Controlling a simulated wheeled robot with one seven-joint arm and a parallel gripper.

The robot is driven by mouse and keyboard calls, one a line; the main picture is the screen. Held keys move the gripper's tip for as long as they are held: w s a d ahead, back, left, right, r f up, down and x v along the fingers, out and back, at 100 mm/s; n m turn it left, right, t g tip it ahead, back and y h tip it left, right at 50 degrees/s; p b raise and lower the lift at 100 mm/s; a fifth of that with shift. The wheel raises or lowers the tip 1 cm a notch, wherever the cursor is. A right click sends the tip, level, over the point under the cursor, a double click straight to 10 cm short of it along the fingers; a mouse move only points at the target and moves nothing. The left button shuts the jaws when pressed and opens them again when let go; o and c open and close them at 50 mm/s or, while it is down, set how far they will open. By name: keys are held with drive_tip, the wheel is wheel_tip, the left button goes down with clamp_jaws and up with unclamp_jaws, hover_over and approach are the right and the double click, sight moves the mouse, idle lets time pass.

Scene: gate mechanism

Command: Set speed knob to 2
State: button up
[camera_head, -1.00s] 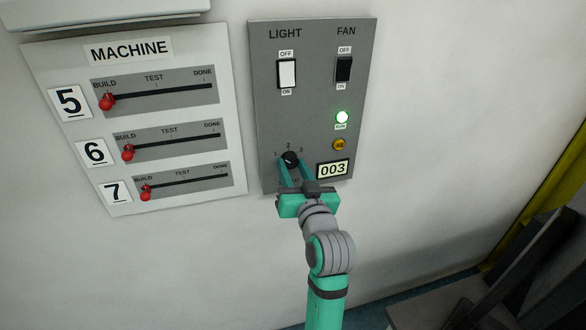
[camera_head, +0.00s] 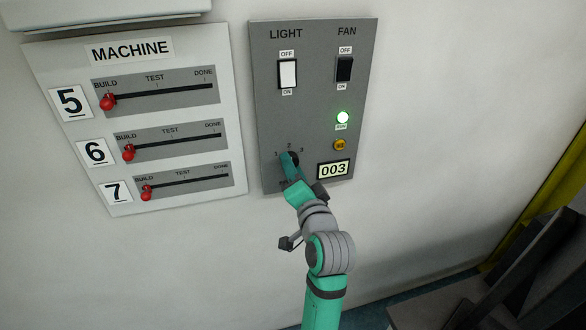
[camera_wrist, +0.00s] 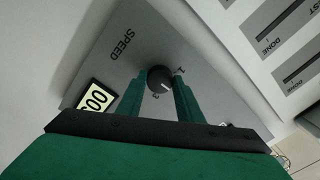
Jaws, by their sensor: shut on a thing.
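The black speed knob (camera_wrist: 159,76) is in the middle of the wrist view, with the word SPEED printed above left of it. A light mark on its face points toward the lower right, between the numeral 1 and a numeral below the knob. One numeral appears hidden behind a finger. My gripper (camera_wrist: 160,88) is shut on the knob, one green finger on each side. In the head view my gripper (camera_head: 289,162) is tilted and covers much of the knob (camera_head: 294,158); the numerals 1, 2 and 3 show above it.
The machine panel (camera_head: 235,185) with red sliders is to the left.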

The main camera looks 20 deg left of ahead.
drive_tip(key=shift+a+m, duration=0.1)
drive_tip(key=shift+m, duration=0.2)
idle(0.4)
drive_tip(key=o, duration=1.1)
drive_tip(key=shift+c, duration=0.2)
drive_tip(key=v, duration=1)
drive_tip(key=shift+s+d, duration=0.3)
